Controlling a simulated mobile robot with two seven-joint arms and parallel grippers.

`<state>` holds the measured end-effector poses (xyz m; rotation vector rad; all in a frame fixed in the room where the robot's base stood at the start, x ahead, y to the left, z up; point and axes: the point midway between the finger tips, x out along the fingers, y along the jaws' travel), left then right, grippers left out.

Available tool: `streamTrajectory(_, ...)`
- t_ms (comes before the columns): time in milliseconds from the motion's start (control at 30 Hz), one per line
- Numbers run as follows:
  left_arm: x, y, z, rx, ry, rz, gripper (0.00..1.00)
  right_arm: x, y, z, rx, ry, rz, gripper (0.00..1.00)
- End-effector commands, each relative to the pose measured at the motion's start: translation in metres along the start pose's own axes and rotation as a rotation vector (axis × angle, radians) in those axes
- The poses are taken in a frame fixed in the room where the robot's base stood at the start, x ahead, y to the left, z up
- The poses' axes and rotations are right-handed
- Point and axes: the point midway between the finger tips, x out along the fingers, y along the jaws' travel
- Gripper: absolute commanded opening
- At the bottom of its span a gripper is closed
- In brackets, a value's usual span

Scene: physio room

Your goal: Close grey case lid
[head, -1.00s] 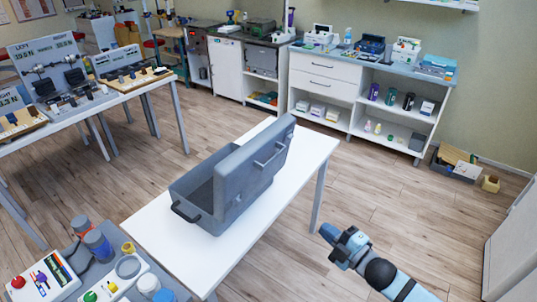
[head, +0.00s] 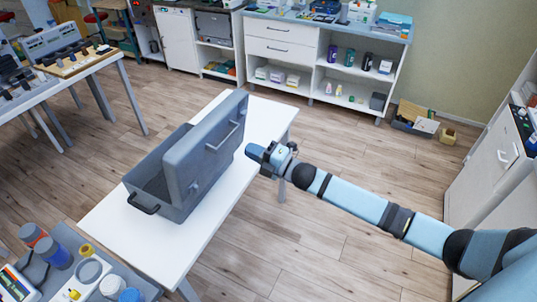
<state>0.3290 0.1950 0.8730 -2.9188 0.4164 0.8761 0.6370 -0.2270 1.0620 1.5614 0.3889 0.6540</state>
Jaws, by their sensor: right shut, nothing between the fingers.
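The grey case (head: 160,196) stands on a white table (head: 120,232), with a dark handle (head: 144,207) on its front left side. Its lid (head: 211,145) is raised and stands open, its outer face with a bar handle turned to the right. Part of the case's inside shows dark on the left of the lid. My right gripper (head: 252,155) is shut and empty, just right of the lid in the picture, near the table's right edge. My left gripper is not in view.
A grey tray table (head: 65,240) with jars and tubs stands at the lower left. White shelves (head: 290,50) line the back wall. A white cabinet (head: 490,165) stands at the right. A grey bin (head: 412,122) is on the floor. The wooden floor between is clear.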

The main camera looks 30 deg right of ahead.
Motion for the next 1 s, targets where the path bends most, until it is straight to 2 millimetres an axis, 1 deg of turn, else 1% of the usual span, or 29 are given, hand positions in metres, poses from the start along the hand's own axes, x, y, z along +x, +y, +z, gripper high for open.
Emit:
streamTrajectory(33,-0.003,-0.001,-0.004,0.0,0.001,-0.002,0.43,0.012,0.004,0.0,0.001,0.0,0.002,0.0)
streamTrajectory(100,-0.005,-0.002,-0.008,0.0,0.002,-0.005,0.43,0.025,0.004,0.0,0.001,0.0,0.001,0.0)
streamTrajectory(200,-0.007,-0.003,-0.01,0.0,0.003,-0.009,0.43,0.038,0.003,0.0,0.0,0.0,0.001,0.0)
streamTrajectory(300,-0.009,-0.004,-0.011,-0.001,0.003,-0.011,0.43,0.047,0.001,0.0,0.001,0.0,0.0,0.0)
streamTrajectory(467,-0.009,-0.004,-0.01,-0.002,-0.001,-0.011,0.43,0.052,0.0,0.0,0.001,0.0,0.0,0.0)
streamTrajectory(867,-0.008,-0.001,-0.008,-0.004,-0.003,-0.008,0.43,0.054,0.0,0.001,0.0,0.0,0.0,0.0)
streamTrajectory(1000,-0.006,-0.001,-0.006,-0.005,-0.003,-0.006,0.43,0.062,0.003,0.005,-0.002,0.0,0.001,0.0)
